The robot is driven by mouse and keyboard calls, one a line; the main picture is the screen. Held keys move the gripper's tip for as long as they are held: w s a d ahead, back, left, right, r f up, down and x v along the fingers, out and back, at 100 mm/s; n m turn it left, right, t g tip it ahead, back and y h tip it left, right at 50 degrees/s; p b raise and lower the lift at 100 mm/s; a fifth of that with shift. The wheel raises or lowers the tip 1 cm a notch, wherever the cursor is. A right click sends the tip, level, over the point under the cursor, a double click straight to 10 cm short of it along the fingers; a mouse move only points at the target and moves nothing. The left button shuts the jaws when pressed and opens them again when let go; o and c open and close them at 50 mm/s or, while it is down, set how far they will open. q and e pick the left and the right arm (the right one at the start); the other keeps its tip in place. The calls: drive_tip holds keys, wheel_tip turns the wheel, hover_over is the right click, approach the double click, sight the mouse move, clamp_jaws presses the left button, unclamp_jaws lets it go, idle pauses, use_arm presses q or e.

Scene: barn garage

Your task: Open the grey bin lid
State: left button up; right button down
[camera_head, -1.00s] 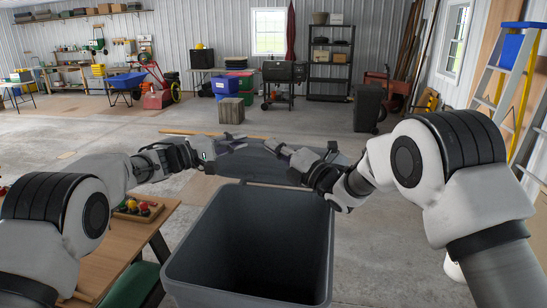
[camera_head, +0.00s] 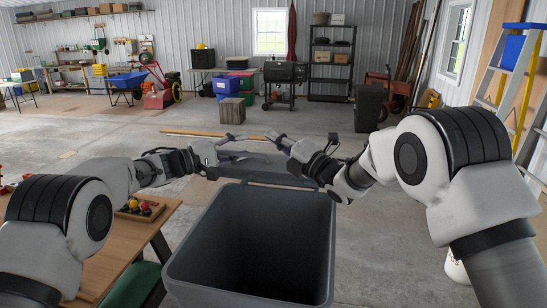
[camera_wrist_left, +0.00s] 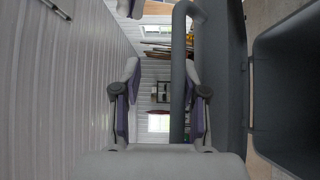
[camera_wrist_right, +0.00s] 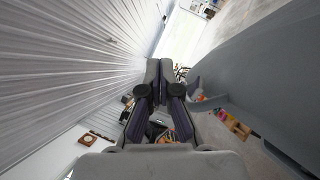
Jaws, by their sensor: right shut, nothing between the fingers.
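The grey bin (camera_head: 190,255) stands in front of me with its mouth open, and its dark inside shows. Its lid (camera_head: 262,166) is swung back past the far rim, partly hidden by my grippers. In the left wrist view the lid (camera_wrist_left: 222,75) and its bar-like edge show close by. My left gripper (camera_head: 238,146) is above the lid's left part; its fingers are apart, and the bar passes between or just beyond them, I cannot tell which. My right gripper (camera_head: 279,140) is above the lid's right part, its fingers together and empty. The lid's grey surface (camera_wrist_right: 255,70) is beside it.
A wooden table (camera_head: 120,248) with small coloured items is at the left, close to the bin. A stepladder (camera_head: 500,90) leans at the right. Shelves and boxes stand far back.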

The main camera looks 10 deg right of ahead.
use_arm(q)
drive_tip(key=shift+w+a+r, duration=0.2)
drive_tip(key=shift+w, duration=0.1)
use_arm(e)
drive_tip(key=shift+w+f, duration=0.3)
